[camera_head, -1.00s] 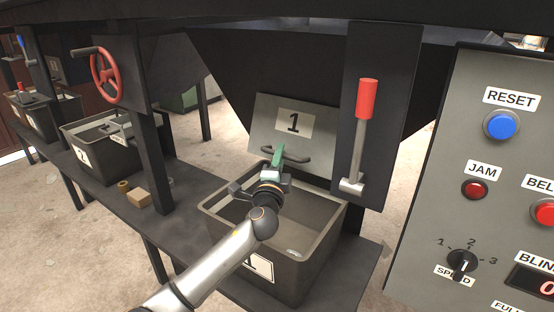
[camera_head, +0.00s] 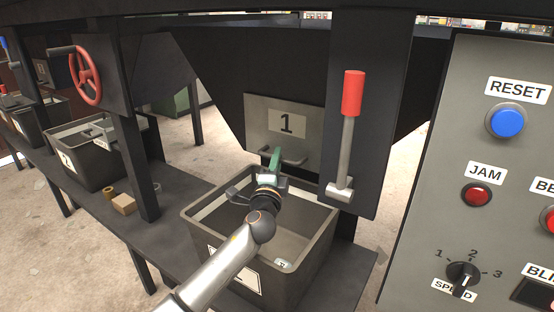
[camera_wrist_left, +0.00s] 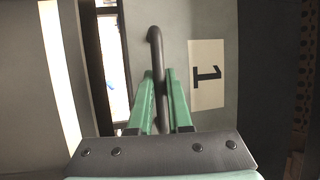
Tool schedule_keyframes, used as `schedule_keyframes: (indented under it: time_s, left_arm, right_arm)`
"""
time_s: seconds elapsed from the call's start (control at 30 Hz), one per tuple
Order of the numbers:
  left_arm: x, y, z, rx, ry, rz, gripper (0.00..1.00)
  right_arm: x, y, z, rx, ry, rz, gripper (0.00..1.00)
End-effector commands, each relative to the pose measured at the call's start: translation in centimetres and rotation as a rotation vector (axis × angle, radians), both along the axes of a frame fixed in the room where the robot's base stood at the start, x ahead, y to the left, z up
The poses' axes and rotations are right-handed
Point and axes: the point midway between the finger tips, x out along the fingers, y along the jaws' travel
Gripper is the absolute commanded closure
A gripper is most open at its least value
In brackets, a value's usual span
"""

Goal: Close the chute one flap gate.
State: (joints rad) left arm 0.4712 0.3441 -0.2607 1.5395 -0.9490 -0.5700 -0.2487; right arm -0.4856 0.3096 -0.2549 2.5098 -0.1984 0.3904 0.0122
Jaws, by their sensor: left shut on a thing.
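The chute one flap gate (camera_head: 260,120) is a grey plate with a white label "1" and a dark bar handle (camera_head: 297,161) along its lower part. The plate looks close to upright against the dark chute. My left gripper (camera_head: 276,158), with green fingers, is shut on the handle. In the left wrist view the handle (camera_wrist_left: 157,50) runs between the green fingers (camera_wrist_left: 158,85), beside the "1" label on the gate (camera_wrist_left: 226,70). My right gripper is in neither view.
An open grey bin (camera_head: 312,250) stands below the gate, under my left arm. A red-handled lever (camera_head: 352,95) is to the right of the gate. A control panel (camera_head: 430,200) fills the right side. A red handwheel (camera_head: 86,75) and a second bin (camera_head: 85,165) are at left.

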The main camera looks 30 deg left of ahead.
Motion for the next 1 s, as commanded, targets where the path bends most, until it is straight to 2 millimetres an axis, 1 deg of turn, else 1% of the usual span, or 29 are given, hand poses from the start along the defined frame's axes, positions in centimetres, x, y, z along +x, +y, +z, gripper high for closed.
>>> schedule_keyframes:
  time_s: [0.13,0.17,0.23,0.27,0.53,0.67,0.77,1.0]
  left_arm:
    - [0.1,0.1,0.1,0.000,0.000,0.000,1.00]
    - [0.1,0.1,0.1,0.000,-0.001,0.000,0.79]
    - [0.1,0.1,0.1,0.000,-0.001,0.000,0.71]
    - [0.1,0.1,0.1,0.001,-0.001,-0.001,0.70]
    - [-0.1,0.0,0.0,0.000,0.000,-0.001,0.70]
    - [-0.9,-0.4,-0.1,-0.001,0.001,-0.003,0.70]
    - [-2.2,-0.8,-0.4,0.000,0.002,-0.003,0.70]
    - [-6.6,-2.3,-1.3,-0.001,0.002,-0.003,0.70]
  right_arm:
    - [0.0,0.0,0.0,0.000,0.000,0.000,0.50]
    - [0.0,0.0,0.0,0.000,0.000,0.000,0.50]
    - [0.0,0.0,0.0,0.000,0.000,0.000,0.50]
    - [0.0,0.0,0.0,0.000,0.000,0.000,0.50]
    - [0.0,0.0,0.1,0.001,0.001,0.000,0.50]
    - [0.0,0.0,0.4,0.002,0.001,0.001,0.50]
    - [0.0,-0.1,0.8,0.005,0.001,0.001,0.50]
    - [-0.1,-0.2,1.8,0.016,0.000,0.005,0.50]
